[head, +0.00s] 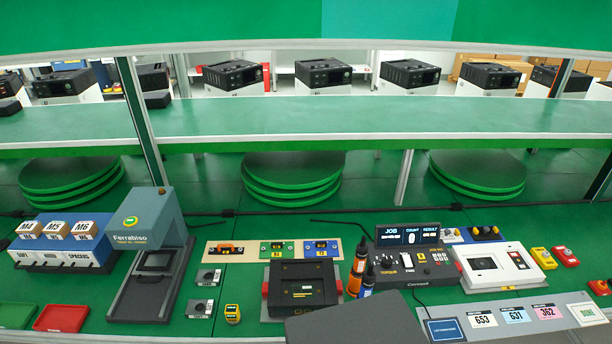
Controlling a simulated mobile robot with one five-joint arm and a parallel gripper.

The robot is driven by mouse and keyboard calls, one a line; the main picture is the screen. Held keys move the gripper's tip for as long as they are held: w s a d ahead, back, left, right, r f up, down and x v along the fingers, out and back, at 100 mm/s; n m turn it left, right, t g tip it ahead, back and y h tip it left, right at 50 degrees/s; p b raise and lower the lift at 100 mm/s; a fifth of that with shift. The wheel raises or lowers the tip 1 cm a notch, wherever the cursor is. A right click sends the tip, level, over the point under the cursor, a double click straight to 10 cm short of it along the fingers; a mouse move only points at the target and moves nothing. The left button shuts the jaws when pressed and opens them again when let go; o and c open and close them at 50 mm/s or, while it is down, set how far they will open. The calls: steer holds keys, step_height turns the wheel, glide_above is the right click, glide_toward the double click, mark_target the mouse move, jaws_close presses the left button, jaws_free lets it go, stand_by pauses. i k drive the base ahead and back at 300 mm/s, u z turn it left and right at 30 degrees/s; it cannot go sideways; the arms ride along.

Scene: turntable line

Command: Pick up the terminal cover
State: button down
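No part is labelled clearly enough for me to say which is the terminal cover. Small candidates lie on the green bench. A beige board (238,257) carries an orange-and-black part (225,249), a green part (278,249) and a blue part (321,248). Two small grey square parts with dark round centres, an upper one (208,278) and a lower one (200,309), lie left of a black fixture (303,312) with red side blocks. My gripper is not in view. A dark grey slab at the bottom centre hides part of the bench; I cannot tell what it is.
A grey-blue Ferrabiso machine (155,215) stands left, near a red tray (61,318). Number cards (483,320) lie lower right. A green shelf (300,120) spans the back.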

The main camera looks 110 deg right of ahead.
mark_target(569, 261)
steer(key=k, duration=0.25)
steer(key=u, duration=0.2)
steer(key=i, duration=1.55)
steer(key=z, duration=5.85)
steer(key=i, duration=1.05)
steer(key=u, duration=0.05)
